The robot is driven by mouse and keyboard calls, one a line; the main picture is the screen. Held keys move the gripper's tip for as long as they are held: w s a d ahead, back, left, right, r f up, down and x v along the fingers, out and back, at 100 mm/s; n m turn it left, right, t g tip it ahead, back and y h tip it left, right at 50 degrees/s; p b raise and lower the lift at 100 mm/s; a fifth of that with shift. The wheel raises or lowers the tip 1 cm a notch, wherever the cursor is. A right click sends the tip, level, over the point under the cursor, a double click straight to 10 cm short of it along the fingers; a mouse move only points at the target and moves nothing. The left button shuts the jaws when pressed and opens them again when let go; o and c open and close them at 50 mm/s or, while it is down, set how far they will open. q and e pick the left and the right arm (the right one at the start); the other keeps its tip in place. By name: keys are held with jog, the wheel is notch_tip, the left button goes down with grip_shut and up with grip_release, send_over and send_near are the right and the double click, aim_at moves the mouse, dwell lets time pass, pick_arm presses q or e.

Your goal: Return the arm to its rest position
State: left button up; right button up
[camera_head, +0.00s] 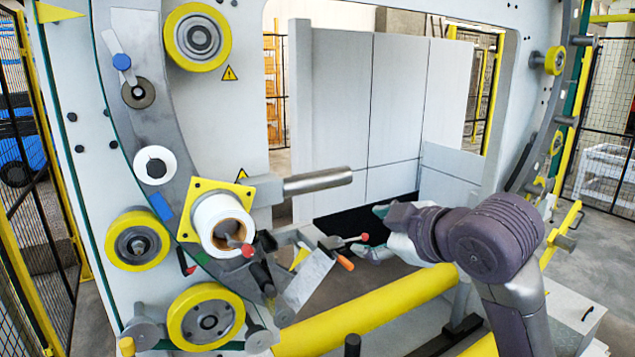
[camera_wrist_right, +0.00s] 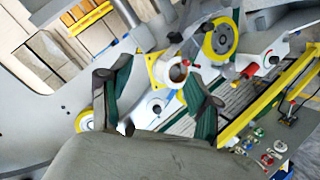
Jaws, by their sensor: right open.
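My right arm comes in from the lower right of the head view. Its gripper (camera_head: 374,232) points left, with the fingers apart and nothing seen between them. In the right wrist view the two dark fingers of this gripper (camera_wrist_right: 156,85) also stand wide apart, with green inner faces. The white roll (camera_head: 212,214) with a brown core sits on a yellow square plate on the machine, left of the gripper and apart from it. The roll (camera_wrist_right: 176,70) also shows in the wrist view beyond the fingers. My left gripper is not in view.
A grey cylinder (camera_head: 318,181) juts right beside the roll. A red-knobbed lever (camera_head: 362,238) and an orange-tipped handle (camera_head: 345,262) are close to the gripper. A long yellow roller (camera_head: 365,320) runs below. Yellow wheels (camera_head: 198,36) line the ring. Fencing stands at both sides.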

jog(key=s+d+f+m+g+h, duration=0.2)
jog(key=s+d+f+m, duration=0.3)
jog(key=f, duration=0.9)
jog(key=s+f+m+g+h, duration=0.15)
jog(key=s+f, duration=0.45)
jog(key=f, duration=0.9)
jog(key=s+d+f+m+g+h, duration=0.1)
jog(key=s+d+f+m+g, duration=0.15)
jog(key=s+f, duration=0.6)
jog(key=s+d+f+m+g+h, duration=0.1)
jog(key=s+d+f+m+g, duration=0.25)
jog(key=s, duration=0.85)
notch_tip(320, 180, down, 32)
jog(key=b, duration=0.8)
jog(key=s+d+f+b, duration=0.1)
jog(key=s+f+b, duration=0.2)
jog(key=s+f, duration=0.5)
jog(key=s+d+f+g+b, duration=0.1)
jog(key=s+d+f+b, duration=0.1)
jog(key=s+f, duration=0.7)
notch_tip(320, 180, down, 8)
jog(key=shift+d+f+n+b, duration=0.1)
jog(key=shift+d+n+b, duration=0.1)
jog(key=shift+n+b, duration=0.4)
